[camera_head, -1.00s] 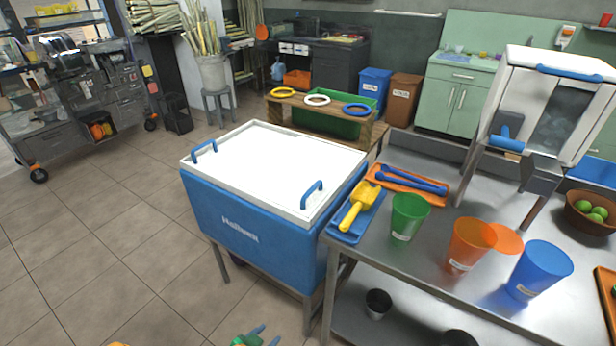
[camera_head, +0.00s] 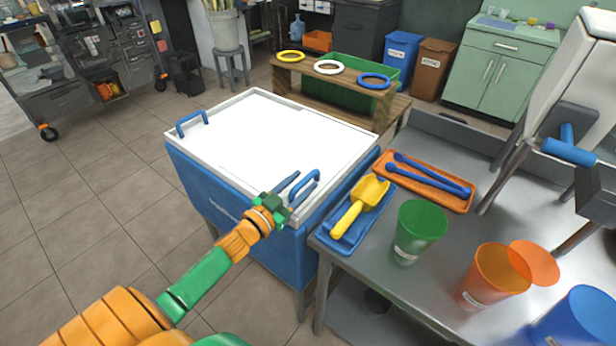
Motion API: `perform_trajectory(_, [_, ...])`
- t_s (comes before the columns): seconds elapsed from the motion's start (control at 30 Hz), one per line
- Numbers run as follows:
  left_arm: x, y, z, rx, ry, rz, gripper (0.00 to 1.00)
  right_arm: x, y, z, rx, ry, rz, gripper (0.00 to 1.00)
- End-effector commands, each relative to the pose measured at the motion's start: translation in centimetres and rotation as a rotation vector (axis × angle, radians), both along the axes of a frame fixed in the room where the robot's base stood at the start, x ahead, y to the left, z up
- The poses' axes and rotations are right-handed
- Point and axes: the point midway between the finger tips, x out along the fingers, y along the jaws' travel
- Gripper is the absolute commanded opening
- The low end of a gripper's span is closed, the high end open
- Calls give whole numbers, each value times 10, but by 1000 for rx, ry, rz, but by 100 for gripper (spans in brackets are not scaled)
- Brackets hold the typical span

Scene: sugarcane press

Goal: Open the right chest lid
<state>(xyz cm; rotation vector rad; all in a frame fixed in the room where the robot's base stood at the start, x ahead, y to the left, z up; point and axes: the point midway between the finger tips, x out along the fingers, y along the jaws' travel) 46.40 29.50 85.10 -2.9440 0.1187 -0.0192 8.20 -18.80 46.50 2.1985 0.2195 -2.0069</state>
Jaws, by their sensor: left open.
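The blue chest stands left of the metal table, its blue front wall (camera_head: 205,195) partly hidden by my left arm. Its white lid (camera_head: 265,135) lies flat and shut on top. The lid has a blue handle at the left (camera_head: 191,122) and another blue handle at the right (camera_head: 304,187). My left gripper (camera_head: 292,192) is open at the right handle, its fingers on either side of it or just in front; I cannot tell whether they touch it. My right gripper is not in view.
The metal table (camera_head: 440,245) on the right holds a blue tray with a yellow scoop (camera_head: 360,205), an orange tray with blue tongs (camera_head: 430,182), a green cup (camera_head: 418,230) and orange cups. A wooden ring stand (camera_head: 335,88) is close behind the chest. Floor at left is clear.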

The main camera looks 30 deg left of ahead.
Motion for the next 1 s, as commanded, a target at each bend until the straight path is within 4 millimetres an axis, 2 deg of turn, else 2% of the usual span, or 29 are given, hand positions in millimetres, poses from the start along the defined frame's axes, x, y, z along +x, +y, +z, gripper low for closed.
perform_trajectory(0.1, [15, -1, 0, 0, -1, 1, 50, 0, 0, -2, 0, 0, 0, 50])
perform_trajectory(0.2, [23, -2, 0, 1, 0, 0, 50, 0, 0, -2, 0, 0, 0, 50])
perform_trajectory(0.5, [25, -2, 0, 0, 1, 0, 50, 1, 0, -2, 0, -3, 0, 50])
perform_trajectory(0.6, [25, -2, 0, 0, 1, 0, 23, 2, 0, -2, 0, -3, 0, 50])
perform_trajectory(0.7, [25, -2, 0, 0, 1, 0, 0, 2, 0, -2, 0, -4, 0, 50])
perform_trajectory(1.0, [25, -2, 0, 1, 1, 0, 0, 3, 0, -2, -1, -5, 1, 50])
